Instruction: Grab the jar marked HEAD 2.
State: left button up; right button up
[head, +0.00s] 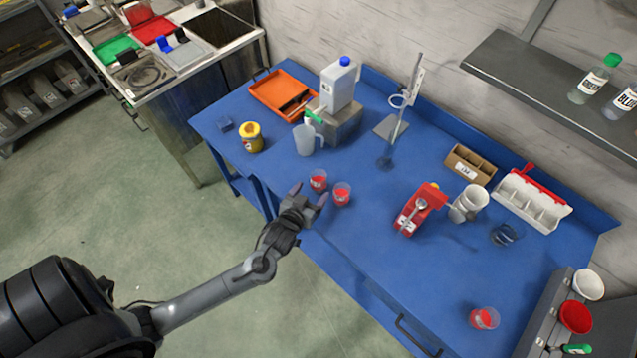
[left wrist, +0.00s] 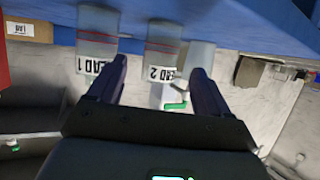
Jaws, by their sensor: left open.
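The jar marked HEAD 1 (left wrist: 98,45) is the right one in the head view (head: 342,194). My left gripper (head: 309,194) is open and empty, just in front of the HEAD 2 jar; I cannot tell whether they touch. My right gripper is not in view.
A similar jar (head: 484,318) stands at the table's front right. A clear jug (head: 304,140) and a yellow tub (head: 252,137) are behind and left. A red device (head: 419,209) stands to the right.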

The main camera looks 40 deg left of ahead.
aim_at(315, 185)
pick_arm(q)
jog(key=shift+r+x, duration=0.15)
jog(key=shift+x, duration=1.55)
jog(key=shift+r+x, duration=0.1)
jog(key=shift+x, duration=1.6)
jog(key=c, duration=1)
